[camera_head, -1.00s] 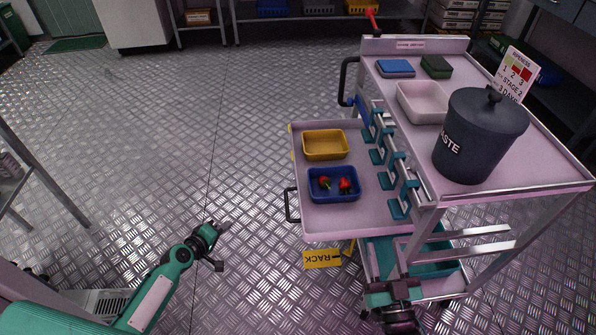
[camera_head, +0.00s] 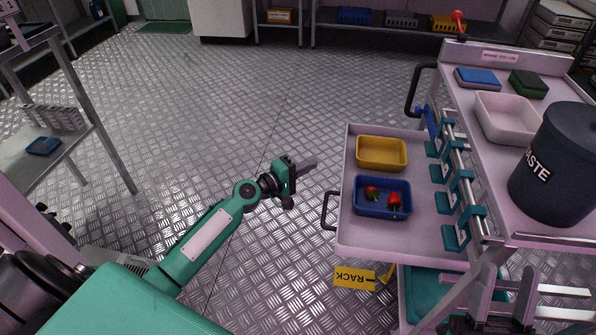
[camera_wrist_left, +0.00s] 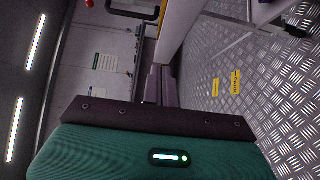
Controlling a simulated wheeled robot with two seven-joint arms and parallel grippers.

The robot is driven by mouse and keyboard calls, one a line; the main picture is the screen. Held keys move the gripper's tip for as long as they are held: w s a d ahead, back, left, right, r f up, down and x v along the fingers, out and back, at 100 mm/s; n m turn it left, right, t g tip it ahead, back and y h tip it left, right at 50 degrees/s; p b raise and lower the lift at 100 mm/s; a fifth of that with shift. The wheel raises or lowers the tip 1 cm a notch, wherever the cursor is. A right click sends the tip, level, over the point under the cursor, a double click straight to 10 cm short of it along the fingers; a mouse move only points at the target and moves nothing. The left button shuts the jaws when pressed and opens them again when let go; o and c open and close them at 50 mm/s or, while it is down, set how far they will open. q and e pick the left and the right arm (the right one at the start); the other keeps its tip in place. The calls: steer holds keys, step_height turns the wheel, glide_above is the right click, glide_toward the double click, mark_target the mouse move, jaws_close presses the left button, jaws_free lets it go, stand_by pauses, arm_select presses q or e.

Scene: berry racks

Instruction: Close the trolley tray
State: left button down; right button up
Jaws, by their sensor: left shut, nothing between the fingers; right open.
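The trolley tray (camera_head: 385,237) is a pale pink sliding tray standing out from the left side of the trolley in the head view. It holds a yellow bin (camera_head: 381,153) and a blue bin (camera_head: 382,197) with red berries in it. A black handle (camera_head: 329,211) is on its left edge. My left gripper (camera_head: 308,166) is shut and empty, left of the tray and apart from it; its fingers also show in the left wrist view (camera_wrist_left: 161,86). My right gripper (camera_head: 506,297) is open and empty near the trolley's lower front, partly cut off by the frame.
The trolley top carries a dark waste bin (camera_head: 560,165), a white tray (camera_head: 505,117) and blue and green pads. Teal clips (camera_head: 456,202) line its left edge. A yellow RACK sign (camera_head: 354,276) is below the tray. The floor left of the tray is clear.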

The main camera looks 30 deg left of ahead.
arm_select(q)
steer(key=w+d, duration=0.4)
steer(key=d, duration=0.1)
steer(key=shift+w+d+p, duration=0.15)
steer(key=shift+d+p, duration=0.15)
steer(key=shift+p, duration=0.1)
arm_select(e)
steer(key=f+g, duration=0.1)
steer(key=w+a+f+g, duration=0.1)
steer(key=f, duration=0.1)
steer(key=shift+w+a+f+g, duration=0.1)
steer(key=shift+w+a+g, duration=0.1)
steer(key=shift+g, duration=0.1)
